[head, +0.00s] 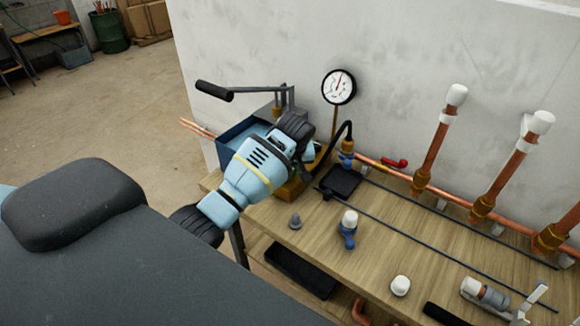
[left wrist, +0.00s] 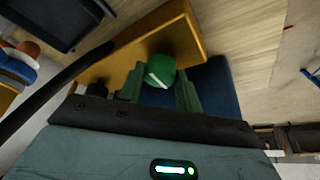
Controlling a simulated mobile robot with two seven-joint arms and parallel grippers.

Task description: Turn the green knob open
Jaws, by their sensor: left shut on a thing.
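The green knob (left wrist: 160,70), round with a white line on its face, shows in the left wrist view in front of a yellow-brown block (left wrist: 195,30). My left gripper (left wrist: 158,84) has a green finger on each side of the knob and is shut on it. The white line runs slantwise across the knob. In the head view my left gripper (head: 309,152) reaches the blue pump box (head: 232,134) from the left, and the knob is hidden behind it. My right gripper is not in view.
A pressure gauge (head: 339,87) and a black hose (head: 340,135) stand close to the gripper. A pump lever (head: 250,90) sticks out above it. Copper pipes (head: 440,138) with white caps line the wall. A blue valve (head: 348,229) and loose fittings stand on the wooden bench (head: 385,245).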

